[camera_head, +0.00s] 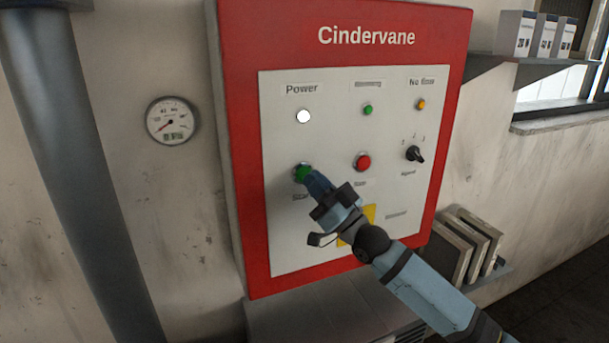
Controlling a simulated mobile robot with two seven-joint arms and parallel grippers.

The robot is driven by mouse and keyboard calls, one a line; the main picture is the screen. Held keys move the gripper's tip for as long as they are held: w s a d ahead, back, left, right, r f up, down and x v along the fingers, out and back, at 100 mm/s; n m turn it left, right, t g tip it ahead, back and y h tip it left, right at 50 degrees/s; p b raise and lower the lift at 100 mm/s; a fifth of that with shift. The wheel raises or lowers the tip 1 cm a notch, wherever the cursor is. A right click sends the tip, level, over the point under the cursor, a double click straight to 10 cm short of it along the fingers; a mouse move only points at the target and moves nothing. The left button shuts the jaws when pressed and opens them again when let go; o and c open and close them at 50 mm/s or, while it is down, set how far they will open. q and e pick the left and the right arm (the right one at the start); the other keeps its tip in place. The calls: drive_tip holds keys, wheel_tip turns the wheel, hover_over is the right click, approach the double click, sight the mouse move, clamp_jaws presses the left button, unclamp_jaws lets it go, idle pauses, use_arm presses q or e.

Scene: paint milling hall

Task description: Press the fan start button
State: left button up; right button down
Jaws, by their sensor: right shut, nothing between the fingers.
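The control panel (330,240) has a red frame headed "Cindervane" and a pale face. The green start button (301,172) is at its lower left, above a label partly hidden by my gripper that reads "Star". My right gripper (314,180) is shut and empty, its fingertips at the lower right edge of the green button. I cannot tell whether they touch it or whether it is pressed in. A red button (362,162) sits to its right. The white power lamp (303,116) above looks bright. My left gripper is not in view.
A black rotary knob (414,153) is at the panel's right, below an orange lamp (421,104). A small green lamp (368,110) is at top middle. A round gauge (172,121) and grey pipe (75,160) are left. Binders (462,246) stand on a low shelf at right.

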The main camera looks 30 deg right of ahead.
idle(0.3)
drive_tip(key=shift+w, duration=0.45)
drive_tip(key=shift+w+d, duration=0.1)
drive_tip(key=shift+w, duration=0.3)
idle(0.6)
drive_tip(key=shift+s, duration=0.85)
drive_tip(key=shift+s+a+p, duration=0.15)
drive_tip(key=shift+s+p, duration=0.3)
drive_tip(key=shift+s, duration=0.8)
drive_tip(key=shift+s+a+p, duration=0.1)
drive_tip(key=shift+s+p, duration=0.35)
drive_tip(key=shift+s, duration=0.8)
